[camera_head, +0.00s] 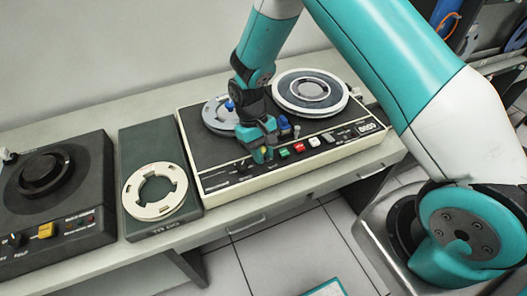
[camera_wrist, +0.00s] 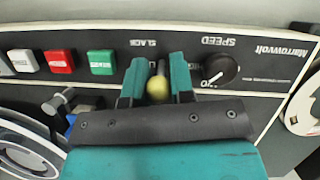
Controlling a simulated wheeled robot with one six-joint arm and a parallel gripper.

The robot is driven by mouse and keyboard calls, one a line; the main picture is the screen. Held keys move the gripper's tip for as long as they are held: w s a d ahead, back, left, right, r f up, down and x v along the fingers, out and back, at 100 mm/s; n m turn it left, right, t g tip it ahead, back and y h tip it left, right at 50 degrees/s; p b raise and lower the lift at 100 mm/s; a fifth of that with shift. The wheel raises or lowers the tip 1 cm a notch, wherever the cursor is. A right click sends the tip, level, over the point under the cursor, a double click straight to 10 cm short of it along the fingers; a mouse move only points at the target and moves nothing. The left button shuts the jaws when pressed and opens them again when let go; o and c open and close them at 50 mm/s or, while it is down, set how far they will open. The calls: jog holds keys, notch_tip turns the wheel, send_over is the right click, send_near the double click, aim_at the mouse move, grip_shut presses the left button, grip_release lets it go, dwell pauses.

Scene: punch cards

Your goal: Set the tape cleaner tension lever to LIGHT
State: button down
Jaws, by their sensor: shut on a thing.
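The tape cleaner (camera_head: 192,163) is a cream-edged deck with a black top and two reels, on the bench in the head view. Its tension lever has a yellow-olive ball knob, which shows in the wrist view (camera_wrist: 158,90). The word SLACK (camera_wrist: 139,43) is printed upside down in that view, just beyond the lever. My gripper (camera_head: 264,153) is lowered over the front panel. Its two teal fingers (camera_wrist: 158,73) are around the lever and shut on it. The fingers hide part of the slot, and I cannot read a LIGHT mark.
A black SPEED dial (camera_wrist: 220,68) is close beside my fingers. Green (camera_wrist: 100,62), red (camera_wrist: 59,62) and white (camera_wrist: 22,60) buttons are on the other side. A green case with a cream ring (camera_head: 155,192) and another black machine (camera_head: 82,165) stand at left.

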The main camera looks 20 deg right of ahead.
jog(key=c, duration=1)
grip_release()
jog(key=shift+c, duration=0.2)
jog(key=b+v, duration=0.3)
jog(key=v, duration=1.4)
jog(key=shift+r, duration=0.25)
jog(key=s+a+r+n+t+y, duration=0.1)
jog(key=s+r, duration=0.2)
jog(key=s, duration=0.5)
jog(key=s+a+r+n+t+y, duration=0.1)
jog(key=s+r+n+t+y, duration=0.1)
jog(key=s, duration=0.7)
jog(key=s+a+r+n+t+y, duration=0.1)
jog(key=s+r, duration=0.3)
jog(key=s, duration=0.5)
jog(key=shift+s+a+r+n+y, duration=0.2)
jog(key=shift+r+n+y, duration=0.1)
jog(key=shift+n+y, duration=0.15)
